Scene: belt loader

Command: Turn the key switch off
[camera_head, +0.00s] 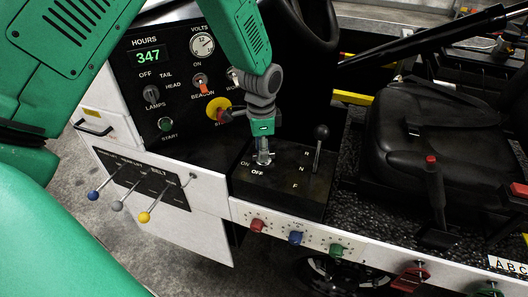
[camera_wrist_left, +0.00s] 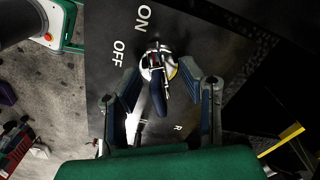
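The key switch (camera_wrist_left: 152,68) is a round metal lock with a dark key in it, on the black panel (camera_wrist_left: 105,80) printed ON and OFF. In the wrist view the key's grip extends from the lock toward the bottom of the picture. My left gripper (camera_wrist_left: 162,74) is open, with one finger on each side of the key and gaps visible. In the head view my left gripper (camera_head: 264,157) points down at the panel beside the OFF label (camera_head: 257,173) and hides most of the switch. I cannot tell which label the key points to. My right gripper is not in view.
A black lever (camera_head: 320,148) stands right of the switch by the R, N, F marks. The red-on-yellow stop button (camera_head: 222,108) is close to my left wrist. Coloured knobs (camera_head: 295,238) line the front edge. The seat (camera_head: 430,130) is at right.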

